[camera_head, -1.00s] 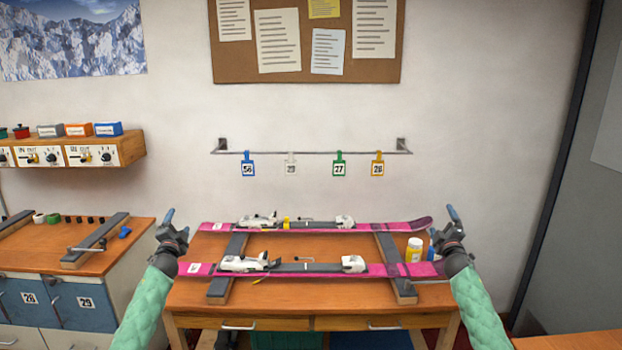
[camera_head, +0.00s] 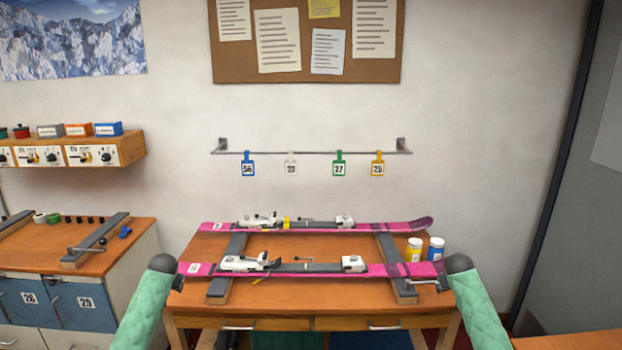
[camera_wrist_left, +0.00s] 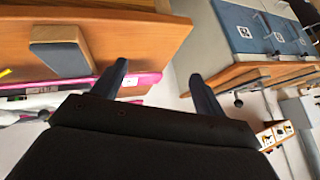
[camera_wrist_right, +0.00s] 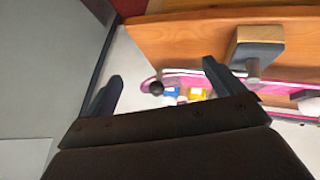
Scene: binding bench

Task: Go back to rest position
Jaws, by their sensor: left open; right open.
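My left gripper (camera_wrist_left: 155,85) shows in the left wrist view with its two fingers apart and nothing between them, beside the bench edge. My right gripper (camera_wrist_right: 160,85) is likewise open and empty in the right wrist view, near the ski tips. Two pink skis, the rear one (camera_head: 385,226) and the front one (camera_head: 395,270), lie across two grey-topped supports (camera_head: 228,268) on the wooden bench (camera_head: 330,296). Both arms are clear of the skis.
A yellow-labelled jar (camera_head: 414,250) and a blue-labelled jar (camera_head: 436,249) stand at the bench's right. Several numbered tags hang from a wall rail (camera_head: 312,152). A side bench (camera_head: 40,258) with blue drawers stands left, below a shelf (camera_head: 125,149). The space above the skis is free.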

